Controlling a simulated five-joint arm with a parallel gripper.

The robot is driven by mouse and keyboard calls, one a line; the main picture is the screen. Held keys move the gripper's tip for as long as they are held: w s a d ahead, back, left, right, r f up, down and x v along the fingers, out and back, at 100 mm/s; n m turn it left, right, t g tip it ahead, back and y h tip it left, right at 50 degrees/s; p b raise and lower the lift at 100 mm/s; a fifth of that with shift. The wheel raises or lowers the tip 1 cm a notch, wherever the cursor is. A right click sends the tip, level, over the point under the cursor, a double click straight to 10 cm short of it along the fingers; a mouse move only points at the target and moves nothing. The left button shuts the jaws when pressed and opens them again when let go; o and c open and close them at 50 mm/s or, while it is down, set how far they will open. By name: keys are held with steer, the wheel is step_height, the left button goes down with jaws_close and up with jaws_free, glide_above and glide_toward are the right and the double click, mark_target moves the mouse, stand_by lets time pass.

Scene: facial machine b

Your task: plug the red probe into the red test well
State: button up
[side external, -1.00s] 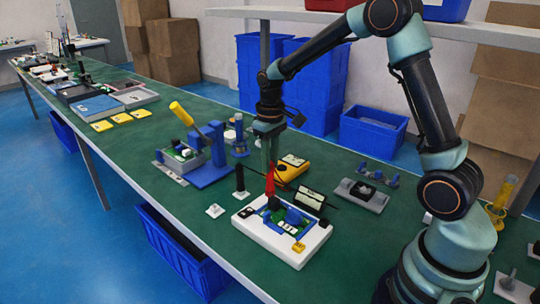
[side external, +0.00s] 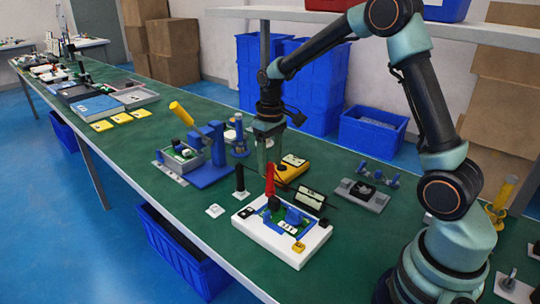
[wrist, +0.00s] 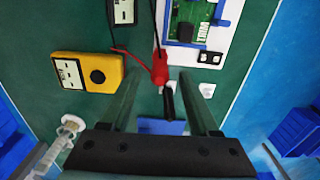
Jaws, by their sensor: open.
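The red probe (side external: 270,180) stands roughly upright at the rear left edge of the white base (side external: 283,256) that carries the green circuit board (side external: 277,217). In the wrist view its red body (wrist: 160,70) shows ahead of my fingers, with a thin red lead running off left. My gripper (side external: 265,158) is open just above and behind the probe; in the wrist view the fingers (wrist: 160,92) are spread, with nothing clamped between them. The probe's lower tip is hidden, and I cannot tell whether it sits in a well. No red-marked well is clearly visible.
A black probe (side external: 240,181) stands just left of the red one. A small white plate (side external: 215,211) lies in front of it. A yellow multimeter (side external: 290,167) lies behind, and a blue fixture (side external: 210,155) stands to the left.

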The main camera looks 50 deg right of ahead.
step_height(320, 180, up, 11)
steer(key=s+a+r+t, duration=0.1)
steer(key=s+a+t, duration=0.1)
steer(key=s, duration=0.5)
steer(key=s+a+r+t, duration=0.1)
steer(key=s+a+t, duration=0.2)
steer(key=s, duration=0.5)
steer(key=shift+s+a+t, duration=0.15)
steer(key=shift+a+t, duration=0.15)
steer(key=shift+a, duration=0.55)
